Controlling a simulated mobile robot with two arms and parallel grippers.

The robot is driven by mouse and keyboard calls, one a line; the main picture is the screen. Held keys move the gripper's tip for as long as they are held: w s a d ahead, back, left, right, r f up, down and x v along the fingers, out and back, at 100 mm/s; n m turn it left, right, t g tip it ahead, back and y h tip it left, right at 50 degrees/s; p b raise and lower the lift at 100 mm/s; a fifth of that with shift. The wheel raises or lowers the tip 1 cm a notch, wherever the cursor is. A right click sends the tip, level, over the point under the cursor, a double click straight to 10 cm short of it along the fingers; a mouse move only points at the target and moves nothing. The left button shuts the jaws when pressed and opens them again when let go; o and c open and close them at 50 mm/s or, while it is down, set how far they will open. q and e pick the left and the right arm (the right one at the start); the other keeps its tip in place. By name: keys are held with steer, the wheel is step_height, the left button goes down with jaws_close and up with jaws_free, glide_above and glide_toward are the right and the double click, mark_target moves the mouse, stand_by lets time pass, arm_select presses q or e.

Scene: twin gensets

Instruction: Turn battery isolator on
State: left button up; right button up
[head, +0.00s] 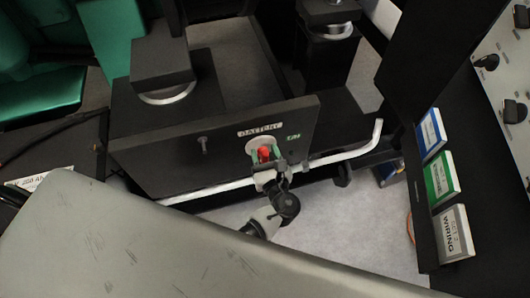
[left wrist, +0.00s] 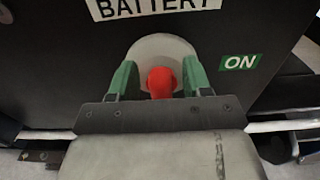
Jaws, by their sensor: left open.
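The battery isolator's red knob (head: 264,153) sits on a pale round plate on a black panel (head: 180,160), under a "BATTERY" label (head: 260,131). A green "ON" label (left wrist: 240,62) is to the right of the knob. In the left wrist view the red knob (left wrist: 161,82) lies between the green fingers of my left gripper (left wrist: 160,78), with a gap showing on each side. The left gripper is open and also shows in the head view (head: 265,158) at the panel. The knob's lower part is hidden by the gripper body. My right gripper is not in view.
A white rail (head: 345,155) runs along the panel's lower edge, near my left wrist. A large grey surface (head: 160,245) fills the front. Blue, green and grey boxes (head: 440,178) stand on a black shelf at right. Pale floor shows below the panel.

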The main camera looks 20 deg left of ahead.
arm_select(q)
steer(key=shift+c, duration=0.3)
steer(key=c, duration=0.6)
